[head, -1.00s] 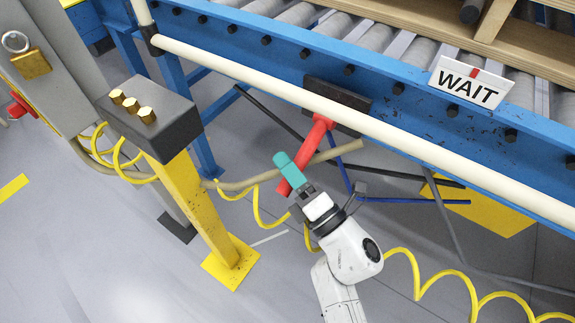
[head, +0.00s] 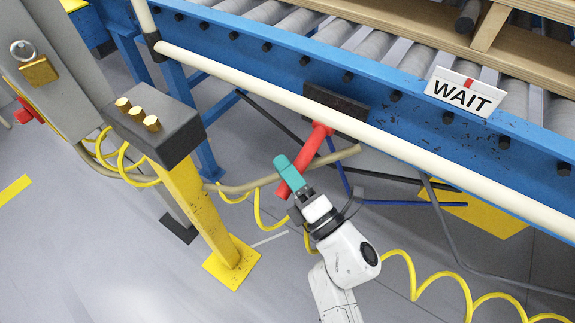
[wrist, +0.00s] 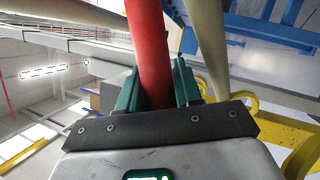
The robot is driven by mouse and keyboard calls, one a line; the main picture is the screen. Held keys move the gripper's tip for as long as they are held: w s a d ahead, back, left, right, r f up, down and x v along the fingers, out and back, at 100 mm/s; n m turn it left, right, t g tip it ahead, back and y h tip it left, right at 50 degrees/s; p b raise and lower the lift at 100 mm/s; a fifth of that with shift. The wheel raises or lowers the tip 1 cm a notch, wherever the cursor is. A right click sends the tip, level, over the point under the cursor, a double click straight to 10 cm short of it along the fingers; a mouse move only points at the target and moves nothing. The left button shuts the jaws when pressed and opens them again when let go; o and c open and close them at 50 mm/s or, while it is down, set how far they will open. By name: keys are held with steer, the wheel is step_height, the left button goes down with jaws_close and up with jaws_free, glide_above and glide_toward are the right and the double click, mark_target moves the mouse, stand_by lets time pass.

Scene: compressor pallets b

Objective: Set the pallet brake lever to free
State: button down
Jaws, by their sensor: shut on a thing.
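The red brake lever (head: 310,148) hangs from a dark plate (head: 337,111) on the side of the blue conveyor frame, slanting down and left. My gripper (head: 288,170), with teal fingers, is shut on the lever near its lower end. In the wrist view the red lever (wrist: 150,55) runs between the two teal fingers (wrist: 157,85). A WAIT sign (head: 464,92) with a small red mark at its top stands on the conveyor's edge, right of the lever.
A cream rail (head: 400,145) runs along the conveyor above the lever. A grey box with brass buttons (head: 152,125) stands on a yellow post (head: 205,210) at left. Coiled yellow hoses (head: 428,290) and a tan pipe (head: 245,186) lie nearby. Open grey floor is at lower left.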

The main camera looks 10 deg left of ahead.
step_height(320, 180, up, 9)
steer(key=m+h+p, duration=0.4)
steer(key=m+p, duration=0.5)
steer(key=p, duration=1.2)
steer(key=shift+w+d+f, duration=0.1)
steer(key=c, duration=0.8)
jaws_free()
steer(key=shift+c, duration=0.2)
steer(key=p+v, duration=0.1)
steer(key=v, duration=0.9)
steer(key=shift+s+d, duration=0.3)
